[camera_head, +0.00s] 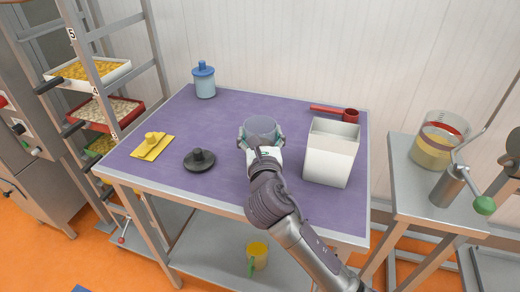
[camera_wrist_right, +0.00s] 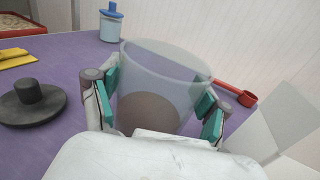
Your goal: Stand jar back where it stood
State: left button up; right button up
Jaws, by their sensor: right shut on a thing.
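An open, clear jar (camera_head: 262,126) is at the middle of the purple-topped table (camera_head: 225,118). My right gripper (camera_head: 262,140) is shut around its sides, and the jar looks upright. In the right wrist view the clear jar (camera_wrist_right: 165,85) stands between the teal finger pads of my right gripper (camera_wrist_right: 160,105), with a dull brown disc or fill showing low in it. Its base is hidden, so I cannot tell whether it touches the table. My left gripper is out of view.
A blue-lidded jar (camera_head: 204,80) stands at the back left.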

jog(key=shift+w+f, duration=0.1)
jog(key=shift+f, duration=0.3)
notch_tip(320, 180, down, 3)
jog(key=shift+f+b, duration=0.15)
jog(key=shift+b, duration=0.25)
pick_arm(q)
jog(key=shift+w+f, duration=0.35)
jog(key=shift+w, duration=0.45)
pick_arm(e)
jog(key=shift+w+f, duration=0.1)
jog(key=shift+f, duration=0.05)
jog(key=o, duration=1.2)
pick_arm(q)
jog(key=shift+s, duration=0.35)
pick_arm(e)
jog(key=shift+o, duration=0.2)
